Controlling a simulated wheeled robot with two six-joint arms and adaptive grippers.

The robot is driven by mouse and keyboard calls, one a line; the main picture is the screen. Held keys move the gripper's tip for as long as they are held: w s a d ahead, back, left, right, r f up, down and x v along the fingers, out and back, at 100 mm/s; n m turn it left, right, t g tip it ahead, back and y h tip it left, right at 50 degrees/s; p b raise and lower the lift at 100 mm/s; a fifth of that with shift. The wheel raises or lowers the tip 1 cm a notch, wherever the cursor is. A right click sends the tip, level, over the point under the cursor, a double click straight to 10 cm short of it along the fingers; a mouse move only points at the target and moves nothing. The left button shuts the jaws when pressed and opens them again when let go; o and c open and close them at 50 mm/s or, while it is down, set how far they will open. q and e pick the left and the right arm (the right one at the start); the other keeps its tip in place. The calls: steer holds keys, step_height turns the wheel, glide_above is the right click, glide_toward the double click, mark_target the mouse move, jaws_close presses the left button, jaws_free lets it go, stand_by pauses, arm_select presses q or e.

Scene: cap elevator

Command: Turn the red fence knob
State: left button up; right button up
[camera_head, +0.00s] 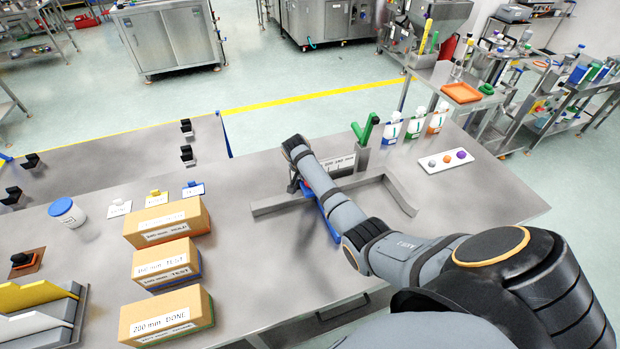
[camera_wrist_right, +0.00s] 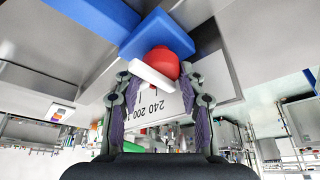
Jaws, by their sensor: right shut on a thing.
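The red knob (camera_wrist_right: 163,60) sits on a blue fence block (camera_wrist_right: 155,35) in the right wrist view, with a white bar (camera_wrist_right: 151,76) beside it. My right gripper (camera_wrist_right: 160,75) is shut on the red knob, one finger on each side. In the head view only a bit of red shows beside my right arm, and the blue fence (camera_head: 327,212) is partly hidden under it. A white scale plate (camera_head: 341,163) with millimetre numbers stands behind, and it also shows in the wrist view (camera_wrist_right: 172,102). My left gripper is not in view.
A grey metal rail (camera_head: 280,205) and a green forked handle (camera_head: 366,130) are near the fence. Labelled cardboard boxes (camera_head: 167,222) stand to the left. White bottles (camera_head: 391,128) and a tray of coloured balls (camera_head: 445,161) are at the back right. The table between boxes and rail is clear.

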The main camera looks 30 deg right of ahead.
steer(key=shift+s+f, duration=0.1)
steer(key=shift+f, duration=0.05)
steer(key=o, duration=1.1)
steer(key=shift+a, duration=0.1)
steer(key=shift+o, duration=0.2)
steer(key=shift+r, duration=0.35)
steer(key=v, duration=0.7)
steer(key=shift+a+r, duration=0.15)
steer(key=shift+r, duration=0.1)
steer(key=shift+s+f, duration=0.1)
steer(key=shift+s, duration=0.05)
